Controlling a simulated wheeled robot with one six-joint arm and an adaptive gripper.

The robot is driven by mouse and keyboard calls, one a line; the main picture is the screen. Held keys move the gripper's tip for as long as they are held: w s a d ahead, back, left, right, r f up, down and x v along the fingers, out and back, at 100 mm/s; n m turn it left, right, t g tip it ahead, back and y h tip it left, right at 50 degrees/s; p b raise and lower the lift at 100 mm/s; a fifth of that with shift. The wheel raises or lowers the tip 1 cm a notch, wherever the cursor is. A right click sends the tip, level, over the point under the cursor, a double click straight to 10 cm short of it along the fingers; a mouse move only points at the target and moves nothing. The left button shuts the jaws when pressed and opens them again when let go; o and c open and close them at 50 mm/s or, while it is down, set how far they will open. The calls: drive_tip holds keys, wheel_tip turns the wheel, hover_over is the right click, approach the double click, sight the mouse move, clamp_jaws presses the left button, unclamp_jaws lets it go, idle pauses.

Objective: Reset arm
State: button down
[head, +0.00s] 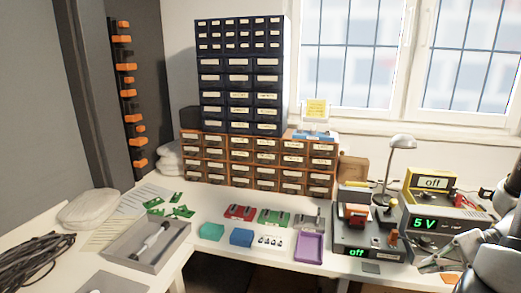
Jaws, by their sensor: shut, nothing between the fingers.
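My gripper (436,260) is at the right edge of the head view, in front of the lit bench devices. Its dark body is partly cut off by the frame edge, and its grey fingers point left and down. The fingers are shut with nothing visible between them. They appear above the right front of the worktop; whether they touch anything is hard to tell.
A power supply (441,223) reading "5 V" stands just behind my gripper. A black device (352,236) reading "off" and a desk lamp (402,142) are to its left. A purple tray (310,247), a grey tray (122,252) and drawer cabinets (240,75) are further left.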

drive_tip(key=s+r+n+g+h, duration=0.1)
drive_tip(key=s+r+n+h, duration=0.2)
drive_tip(key=r+n+h, duration=0.35)
drive_tip(key=s+r+n+g+h, duration=0.1)
drive_tip(key=s+r+n+h, duration=0.2)
drive_tip(key=r, duration=0.7)
drive_tip(key=a+r+n+t+h, duration=0.1)
drive_tip(key=a+r+n+t, duration=0.2)
drive_tip(key=a+r+t, duration=0.1)
drive_tip(key=shift+w+a+r, duration=0.15)
drive_tip(key=shift+w+r, duration=0.3)
drive_tip(key=shift+r, duration=0.45)
